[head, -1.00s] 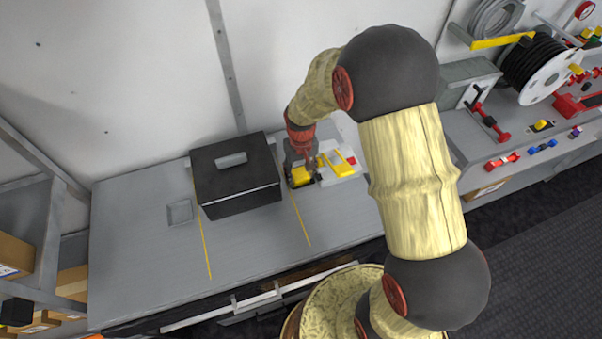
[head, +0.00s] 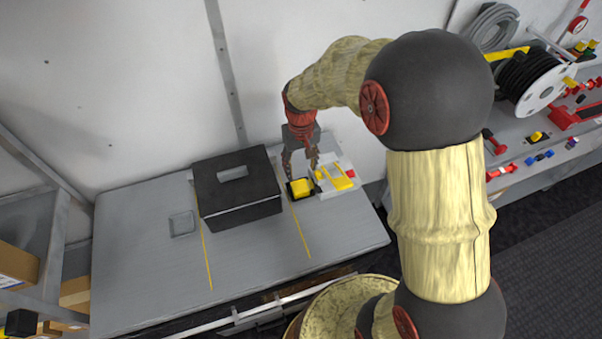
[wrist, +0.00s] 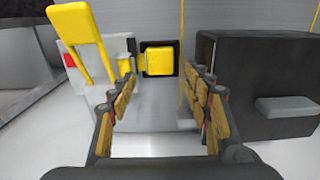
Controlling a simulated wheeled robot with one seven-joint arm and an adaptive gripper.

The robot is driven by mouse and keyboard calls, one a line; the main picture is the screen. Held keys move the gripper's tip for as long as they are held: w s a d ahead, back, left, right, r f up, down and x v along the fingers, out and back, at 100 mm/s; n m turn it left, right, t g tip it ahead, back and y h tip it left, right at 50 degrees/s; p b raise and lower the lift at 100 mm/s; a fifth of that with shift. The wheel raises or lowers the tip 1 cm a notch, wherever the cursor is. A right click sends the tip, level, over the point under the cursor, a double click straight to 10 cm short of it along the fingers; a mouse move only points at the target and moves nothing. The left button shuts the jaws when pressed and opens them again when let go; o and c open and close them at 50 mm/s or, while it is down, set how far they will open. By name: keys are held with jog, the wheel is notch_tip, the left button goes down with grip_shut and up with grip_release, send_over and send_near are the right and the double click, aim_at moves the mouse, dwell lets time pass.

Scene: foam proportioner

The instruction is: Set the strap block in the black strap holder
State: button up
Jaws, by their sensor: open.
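The yellow strap block (head: 301,187) sits inside the square black strap holder (head: 290,193) on the grey bench. In the wrist view the block (wrist: 159,61) lies within the dark rim of the holder (wrist: 176,60), and looks squared up with it. My gripper (head: 300,167) is open and empty, raised above the holder. In the wrist view its fingers stand wide apart with nothing between them, and the block shows beyond the fingertips. How deep the block sits cannot be told.
A large black box (head: 238,198) with a slotted top stands just left of the holder. A white unit with yellow bars (head: 337,178) stands close on the right. The bench (head: 150,245) is clear at the front left.

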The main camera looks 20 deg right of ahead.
jog(key=s+r+t, duration=0.1)
jog(key=s+r, duration=0.4)
jog(key=r, duration=0.3)
jog(key=s+r+t, duration=0.2)
jog(key=s+r, duration=0.2)
jog(key=r, duration=0.5)
jog(key=s+r+t, duration=0.2)
jog(key=s+r, duration=0.3)
jog(key=s, duration=0.7)
jog(key=shift+s+r+t, duration=0.2)
jog(key=shift+s+t, duration=0.05)
jog(key=shift+t, duration=0.05)
